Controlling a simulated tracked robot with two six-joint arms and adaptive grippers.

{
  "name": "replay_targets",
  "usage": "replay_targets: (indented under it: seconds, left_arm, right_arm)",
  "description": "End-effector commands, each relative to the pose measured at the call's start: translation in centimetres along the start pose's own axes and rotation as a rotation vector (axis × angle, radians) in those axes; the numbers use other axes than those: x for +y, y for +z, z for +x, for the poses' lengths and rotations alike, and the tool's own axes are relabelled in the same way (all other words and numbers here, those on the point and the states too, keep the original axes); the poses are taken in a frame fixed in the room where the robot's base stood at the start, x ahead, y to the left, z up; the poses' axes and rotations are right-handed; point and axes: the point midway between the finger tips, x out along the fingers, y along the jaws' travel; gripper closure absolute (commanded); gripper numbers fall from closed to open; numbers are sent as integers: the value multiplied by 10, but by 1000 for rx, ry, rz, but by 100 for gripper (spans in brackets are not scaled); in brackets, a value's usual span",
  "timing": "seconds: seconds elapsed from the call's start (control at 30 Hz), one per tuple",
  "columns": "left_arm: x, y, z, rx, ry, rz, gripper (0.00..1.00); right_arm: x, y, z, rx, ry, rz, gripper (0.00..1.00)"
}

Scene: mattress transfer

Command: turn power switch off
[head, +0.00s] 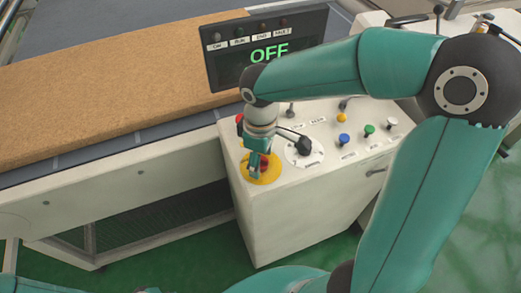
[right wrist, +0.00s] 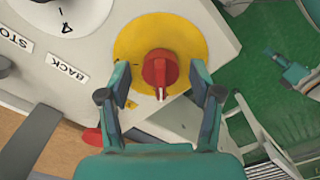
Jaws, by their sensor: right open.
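The power switch is a red rotary knob (right wrist: 158,68) on a round yellow plate (head: 268,175), on top of a white control box (head: 300,210). In the right wrist view its pointer end faces down the picture, toward my palm. My right gripper (right wrist: 160,84) is open, with one finger on each side of the knob; a gap shows beside each finger. In the head view the gripper partly hides the knob. A display (head: 268,52) behind the box reads OFF in green. A teal part of mine, perhaps the left gripper, shows at the right wrist view's right side; its jaws are unclear.
Beside the switch is a white dial with a black knob (head: 304,146). Blue (head: 344,138), green (head: 369,130) and yellow (head: 342,117) buttons stand farther right. A brown mattress (head: 120,85) lies on the conveyor at left. The green floor (head: 330,250) is in front.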

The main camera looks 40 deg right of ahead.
Motion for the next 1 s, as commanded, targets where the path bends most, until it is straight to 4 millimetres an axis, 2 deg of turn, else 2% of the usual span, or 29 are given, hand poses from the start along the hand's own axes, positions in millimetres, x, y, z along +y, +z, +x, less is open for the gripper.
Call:
replay_targets:
  seconds: [0.17, 0.5, 0.63, 0.8, 1.0]
  left_arm:
    - [0, 0, 0, 0, 0, 0, 100]
    - [0, 0, 0, 0, 0, 0, 100]
    - [0, 0, 0, 0, 0, 0, 100]
    - [0, 0, 0, 0, 0, 0, 100]
    - [0, 0, 0, -1, 0, 0, 100]
  right_arm:
    - [0, -1, -16, 4, 2, 0, 36]
    - [1, -2, -82, 7, 4, -1, 36]
    - [1, -2, -102, 6, 2, -1, 36]
    - [0, -1, -116, 3, 1, -1, 36]
    - [0, 0, -118, 2, 1, 0, 36]
